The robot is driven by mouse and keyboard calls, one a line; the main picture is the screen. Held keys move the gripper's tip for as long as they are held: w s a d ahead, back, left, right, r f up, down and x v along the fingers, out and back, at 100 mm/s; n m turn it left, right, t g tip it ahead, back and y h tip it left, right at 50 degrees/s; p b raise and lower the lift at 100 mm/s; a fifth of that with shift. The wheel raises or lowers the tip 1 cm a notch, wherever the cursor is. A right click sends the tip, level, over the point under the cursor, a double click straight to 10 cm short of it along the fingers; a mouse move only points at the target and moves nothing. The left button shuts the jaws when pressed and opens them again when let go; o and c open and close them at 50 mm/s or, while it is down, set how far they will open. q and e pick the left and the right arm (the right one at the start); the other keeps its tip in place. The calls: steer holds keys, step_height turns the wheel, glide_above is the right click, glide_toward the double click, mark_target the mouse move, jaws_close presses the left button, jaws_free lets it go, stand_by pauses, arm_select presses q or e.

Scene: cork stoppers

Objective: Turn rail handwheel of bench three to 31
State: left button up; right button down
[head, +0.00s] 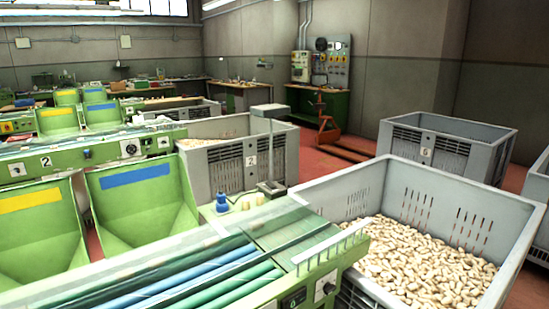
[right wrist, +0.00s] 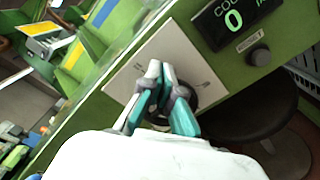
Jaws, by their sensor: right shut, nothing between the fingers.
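In the right wrist view my right gripper (right wrist: 160,72) is shut and empty, its teal and grey fingertips together. It is in front of a white square plate (right wrist: 188,48) on a green bench panel. A dark round part (right wrist: 190,92), which looks like a handwheel, shows partly behind the fingers; its setting is hidden and I cannot tell whether the fingers touch it. Beside the plate is a black counter display (right wrist: 232,20) with a green 0. In the head view the nearest green bench (head: 235,265) has rollers; its number is not visible. Neither gripper shows there.
A small black knob (right wrist: 259,55) is below the display, and a dark round stool seat (right wrist: 245,115) is under the panel. In the head view a grey crate (head: 330,195) of corks stands right of the bench. Bench two (head: 90,155) is behind. Red floor (head: 335,165) shows between crates.

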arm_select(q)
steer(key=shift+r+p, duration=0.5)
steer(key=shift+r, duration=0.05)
arm_select(e)
steer(key=v, duration=0.6)
steer(key=shift+w+d+r, duration=0.15)
steer(key=shift+r, duration=0.05)
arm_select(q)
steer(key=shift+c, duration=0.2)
